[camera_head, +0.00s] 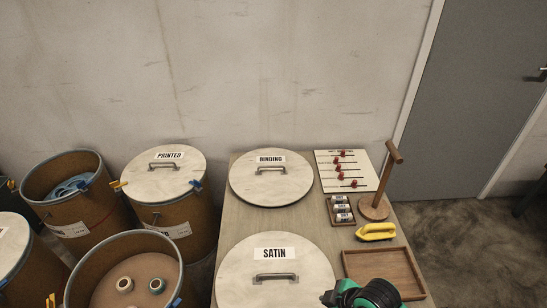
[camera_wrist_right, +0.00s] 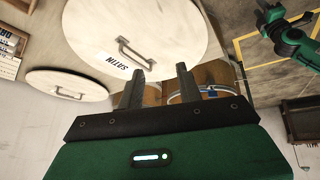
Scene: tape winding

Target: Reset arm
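My right arm (camera_head: 362,294), green and black, shows at the bottom edge of the head view, beside the SATIN lid (camera_head: 275,288). In the right wrist view my right gripper (camera_wrist_right: 161,75) has its two dark fingers apart with nothing between them. The SATIN lid also shows beyond the fingers in that view (camera_wrist_right: 155,25). A green and black arm, which looks like my left one (camera_wrist_right: 290,35), shows at the upper right of the wrist view; its finger opening is not clear. My left arm is not in the head view.
The table (camera_head: 222,222) holds the BINDING lid (camera_head: 270,185), a slider board (camera_head: 345,158), a wooden stand (camera_head: 374,208), a yellow-handled tool (camera_head: 376,231) and a wooden tray (camera_head: 347,264). A PRINTED-lidded drum (camera_head: 165,172) and open drums (camera_head: 70,290) stand left.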

